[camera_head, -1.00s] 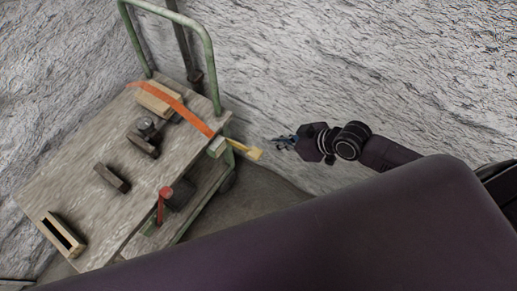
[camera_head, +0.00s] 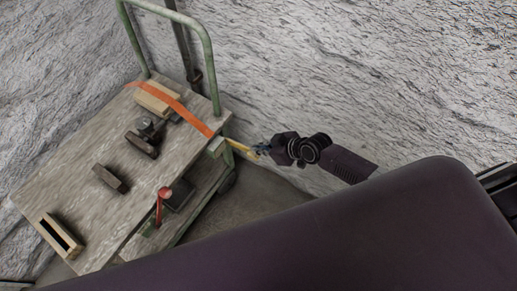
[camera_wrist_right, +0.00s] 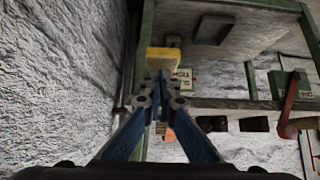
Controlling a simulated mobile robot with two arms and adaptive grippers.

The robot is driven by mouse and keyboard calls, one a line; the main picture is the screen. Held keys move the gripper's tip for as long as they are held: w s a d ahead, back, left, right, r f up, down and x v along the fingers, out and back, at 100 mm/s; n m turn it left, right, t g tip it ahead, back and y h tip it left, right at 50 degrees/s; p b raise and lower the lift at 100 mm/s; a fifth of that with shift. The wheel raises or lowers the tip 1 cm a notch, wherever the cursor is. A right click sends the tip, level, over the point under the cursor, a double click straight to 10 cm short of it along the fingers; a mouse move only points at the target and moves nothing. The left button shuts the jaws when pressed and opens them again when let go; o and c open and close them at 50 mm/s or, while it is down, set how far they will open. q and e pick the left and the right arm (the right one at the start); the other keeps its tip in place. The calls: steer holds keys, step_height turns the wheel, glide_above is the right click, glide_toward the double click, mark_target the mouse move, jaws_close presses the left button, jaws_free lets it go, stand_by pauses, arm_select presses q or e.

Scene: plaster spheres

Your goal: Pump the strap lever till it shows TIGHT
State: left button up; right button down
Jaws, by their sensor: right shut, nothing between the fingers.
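The yellow strap lever (camera_head: 240,148) sticks out to the right from a pale ratchet box (camera_head: 215,146) at the cart's right edge. An orange strap (camera_head: 185,109) runs from it across a wooden block (camera_head: 150,102). My right gripper (camera_head: 263,149) is shut and empty, its fingertips at the lever's outer end. In the right wrist view, the lever's yellow end (camera_wrist_right: 163,58) is just beyond the closed blue fingertips; I cannot tell if they touch. A small label (camera_wrist_right: 183,76) behind it is partly hidden and not clearly readable. My left gripper is not in view.
The wooden cart top (camera_head: 75,165) carries dark blocks (camera_head: 110,178) and a slotted wooden box (camera_head: 60,233). A red lever (camera_head: 163,203) stands at its near edge. A green handrail (camera_head: 206,50) rises behind. A rough wall is close on the right.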

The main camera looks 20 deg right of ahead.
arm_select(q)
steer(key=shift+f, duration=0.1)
arm_select(e)
steer(key=shift+f, duration=0.25)
